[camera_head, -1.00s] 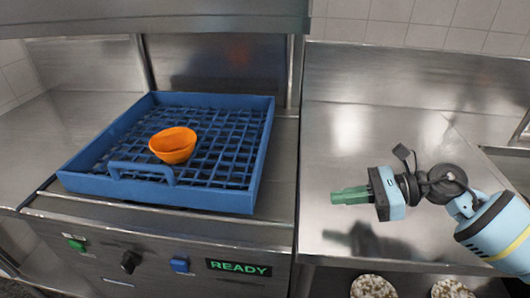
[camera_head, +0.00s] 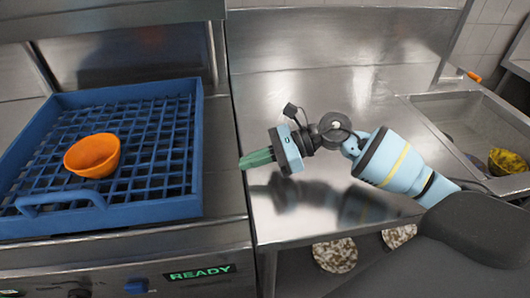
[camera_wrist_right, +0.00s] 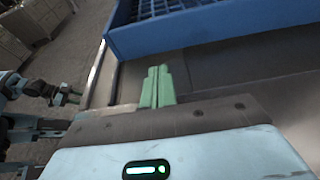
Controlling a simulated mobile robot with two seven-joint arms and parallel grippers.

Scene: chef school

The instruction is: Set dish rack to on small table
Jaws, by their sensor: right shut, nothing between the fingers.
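The blue dish rack (camera_head: 100,215) sits on the steel deck of the dishwasher, at the left of the head view. An orange bowl (camera_head: 92,156) lies tilted inside it. My right gripper (camera_head: 246,160) is shut and empty, to the right of the rack and apart from it. In the right wrist view, its green fingers (camera_wrist_right: 157,78) are together, pointing toward the rack's blue wall (camera_wrist_right: 205,35). My left gripper (camera_wrist_right: 67,95) seems to show small at the left of that view. A steel table (camera_head: 300,100) lies under and behind my right arm; I cannot tell if it is the small table.
A sink (camera_head: 450,108) with a yellow patterned item (camera_head: 507,161) is at the right. Patterned round dishes (camera_head: 335,254) are on a shelf below the steel table. The dishwasher hood (camera_head: 120,12) hangs above the rack. The steel table's back is clear.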

